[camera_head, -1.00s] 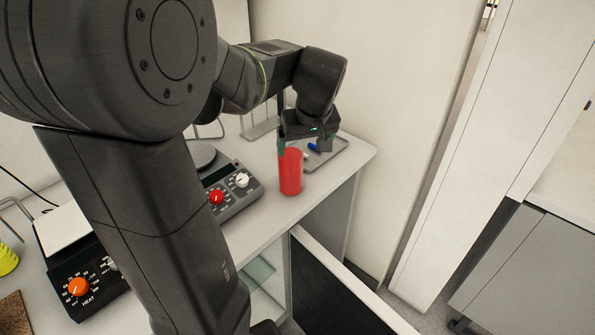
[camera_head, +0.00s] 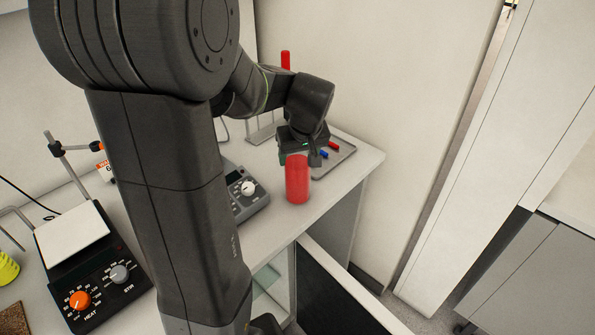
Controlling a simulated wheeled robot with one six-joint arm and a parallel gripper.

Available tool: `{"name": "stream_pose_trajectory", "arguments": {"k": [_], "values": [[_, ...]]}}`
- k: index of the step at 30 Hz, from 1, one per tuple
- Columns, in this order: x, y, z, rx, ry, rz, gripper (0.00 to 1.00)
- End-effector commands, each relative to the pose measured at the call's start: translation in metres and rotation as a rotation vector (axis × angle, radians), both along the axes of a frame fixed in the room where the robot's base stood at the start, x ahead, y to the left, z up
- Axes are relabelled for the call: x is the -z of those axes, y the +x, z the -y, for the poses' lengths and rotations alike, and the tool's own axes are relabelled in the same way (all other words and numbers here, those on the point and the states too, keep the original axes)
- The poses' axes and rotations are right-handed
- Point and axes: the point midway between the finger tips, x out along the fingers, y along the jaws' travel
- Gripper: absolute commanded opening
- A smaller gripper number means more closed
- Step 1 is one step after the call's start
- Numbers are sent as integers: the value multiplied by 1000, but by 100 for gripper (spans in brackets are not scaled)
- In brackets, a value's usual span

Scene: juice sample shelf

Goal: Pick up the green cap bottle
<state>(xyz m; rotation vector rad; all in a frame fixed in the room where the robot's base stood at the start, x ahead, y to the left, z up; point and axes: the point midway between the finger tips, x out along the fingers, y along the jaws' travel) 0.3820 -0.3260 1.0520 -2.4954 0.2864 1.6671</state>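I cannot make out a green cap bottle for sure; only small green spots show at my gripper. A plain red cylinder (camera_head: 297,182) stands upright on the bench near its front edge, with no green cap visible on it. My gripper (camera_head: 300,157) points down just behind the red cylinder's top in the picture. The cylinder covers part of the fingers, so I cannot tell their gap or whether they touch anything.
A grey tray (camera_head: 338,165) with small blue and red items lies behind the gripper at the bench corner. A hotplate stirrer (camera_head: 98,287) and a device with a white knob (camera_head: 248,188) stand left. A wall rises behind; my arm hides much of the bench.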

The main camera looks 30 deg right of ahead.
Motion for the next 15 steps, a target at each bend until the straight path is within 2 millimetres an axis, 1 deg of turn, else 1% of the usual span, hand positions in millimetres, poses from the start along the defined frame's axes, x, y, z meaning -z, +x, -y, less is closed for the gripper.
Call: {"name": "stream_pose_trajectory", "arguments": {"k": [1,7,8,15], "values": [[0,0,0,0,0,0,41],[0,0,0,0,0,0,1],[-1,0,0,-1,-2,2,0],[-3,0,1,0,-3,2,0]]}}
